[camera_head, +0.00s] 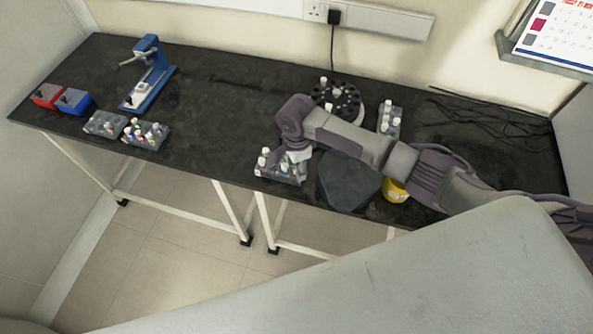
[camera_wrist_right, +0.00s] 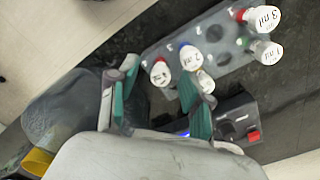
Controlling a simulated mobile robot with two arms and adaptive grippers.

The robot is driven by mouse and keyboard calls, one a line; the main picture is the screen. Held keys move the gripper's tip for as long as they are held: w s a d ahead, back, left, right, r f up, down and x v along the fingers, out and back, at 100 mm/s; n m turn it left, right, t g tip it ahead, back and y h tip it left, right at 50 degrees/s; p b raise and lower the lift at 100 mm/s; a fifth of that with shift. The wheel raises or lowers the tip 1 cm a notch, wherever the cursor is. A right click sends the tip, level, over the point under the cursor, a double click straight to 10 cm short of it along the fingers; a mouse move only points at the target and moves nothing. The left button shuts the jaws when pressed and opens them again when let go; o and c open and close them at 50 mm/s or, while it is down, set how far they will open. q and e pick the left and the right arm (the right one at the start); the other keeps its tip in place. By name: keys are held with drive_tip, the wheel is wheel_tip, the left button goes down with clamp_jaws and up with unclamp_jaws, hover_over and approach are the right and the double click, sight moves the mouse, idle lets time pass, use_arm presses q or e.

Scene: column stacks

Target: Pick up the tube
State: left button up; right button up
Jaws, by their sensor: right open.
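Several small tubes with white caps stand in a grey rack (camera_head: 277,178) near the front edge of the black bench, under my right gripper (camera_head: 297,158). In the wrist view the rack (camera_wrist_right: 222,62) holds a tube with a red ring (camera_wrist_right: 160,74), one with a blue ring (camera_wrist_right: 191,58) and another white-capped one (camera_wrist_right: 204,82) close by the fingertips. Two more tubes, red-ringed (camera_wrist_right: 262,18) and green-ringed (camera_wrist_right: 266,52), stand farther right. My right gripper (camera_wrist_right: 162,82) is open, its teal finger pads apart; I cannot tell whether a tube is between them. My left gripper is not in view.
A round rotor (camera_head: 345,96) and another tube rack (camera_head: 389,121) stand behind my right arm. A dark grey block (camera_head: 347,182) and a yellow container (camera_head: 395,191) are right of the near rack. Two racks (camera_head: 105,123) and a blue stand (camera_head: 150,78) are left; the bench middle is clear.

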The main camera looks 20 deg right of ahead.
drive_tip(key=c, duration=0.8)
